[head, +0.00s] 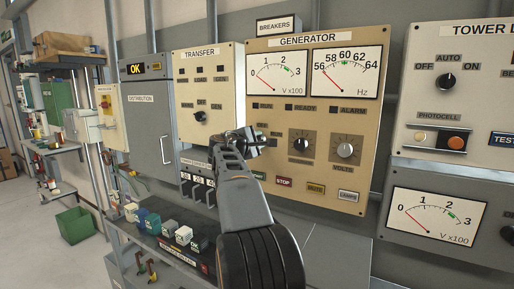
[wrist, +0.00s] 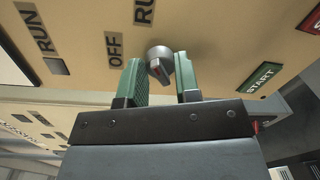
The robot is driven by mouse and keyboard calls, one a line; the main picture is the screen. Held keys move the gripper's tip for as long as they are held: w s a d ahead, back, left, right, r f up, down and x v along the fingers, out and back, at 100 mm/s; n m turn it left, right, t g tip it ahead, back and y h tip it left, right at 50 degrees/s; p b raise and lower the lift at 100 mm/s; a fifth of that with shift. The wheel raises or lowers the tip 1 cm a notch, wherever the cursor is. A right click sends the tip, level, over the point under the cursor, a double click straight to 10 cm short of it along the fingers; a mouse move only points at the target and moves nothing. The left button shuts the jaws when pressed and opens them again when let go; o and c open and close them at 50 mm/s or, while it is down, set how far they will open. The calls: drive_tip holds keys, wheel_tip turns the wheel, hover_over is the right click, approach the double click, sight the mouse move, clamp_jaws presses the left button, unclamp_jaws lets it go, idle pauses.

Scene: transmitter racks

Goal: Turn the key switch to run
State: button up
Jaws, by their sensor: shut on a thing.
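The key switch (wrist: 159,61) is a round grey knob with a small reddish mark, on the beige generator panel (head: 373,114). In the wrist view it sits between the two green fingers of my gripper (wrist: 160,80), which is shut on it. An OFF label (wrist: 114,47) and a partly cut-off RUN label (wrist: 145,12) lie close to it. I cannot tell clearly which label the mark points to. In the head view my gripper (head: 252,142) is at the left part of the panel and hides the switch.
Two round dials (head: 345,150) sit right of my gripper. START (wrist: 262,78), a red STOP button (head: 284,182) and other buttons lie below. Gauges (head: 346,72) are above. The transfer panel (head: 207,92) stands left, above breaker levers (head: 198,187). A bench with coloured blocks (head: 183,235) lies lower left.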

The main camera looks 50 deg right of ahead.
drive_tip(key=shift+m+b, duration=0.3)
drive_tip(key=shift+m, duration=0.2)
drive_tip(key=o, duration=0.9)
drive_tip(key=shift+o, duration=0.2)
drive_tip(key=b+v, duration=0.3)
drive_tip(key=v, duration=1)
drive_tip(key=shift+s+a, duration=0.15)
drive_tip(key=shift+a, duration=0.25)
